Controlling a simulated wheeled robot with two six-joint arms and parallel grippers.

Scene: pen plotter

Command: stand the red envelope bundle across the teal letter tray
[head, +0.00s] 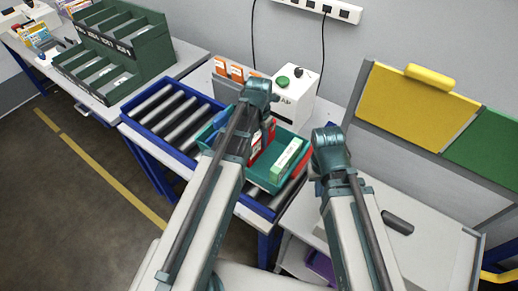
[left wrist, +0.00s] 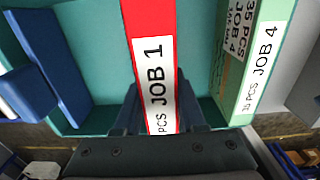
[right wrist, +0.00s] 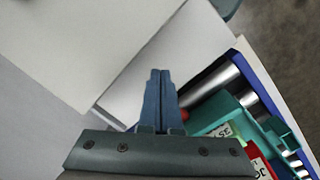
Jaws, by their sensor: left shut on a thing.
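The red envelope bundle (left wrist: 150,55), labelled JOB 1, is between the fingers of my left gripper (left wrist: 155,95), which is shut on it. In the left wrist view it is over or in the teal letter tray (left wrist: 95,45), between a blue item and a green bundle; I cannot tell whether it touches the tray floor. In the head view the teal tray (head: 262,178) sits on the roller conveyor, and my left arm partly hides the red bundle (head: 271,133). My right gripper (right wrist: 160,75) is shut and empty, to the right of the tray.
A green bundle labelled JOB 4 (head: 287,158) stands at the tray's right side. A blue item (left wrist: 48,60) is at its left. A white box with a green button (head: 296,97) stands behind. The blue-framed conveyor (head: 170,112) is clear at left. A green sorting rack (head: 115,50) stands further left.

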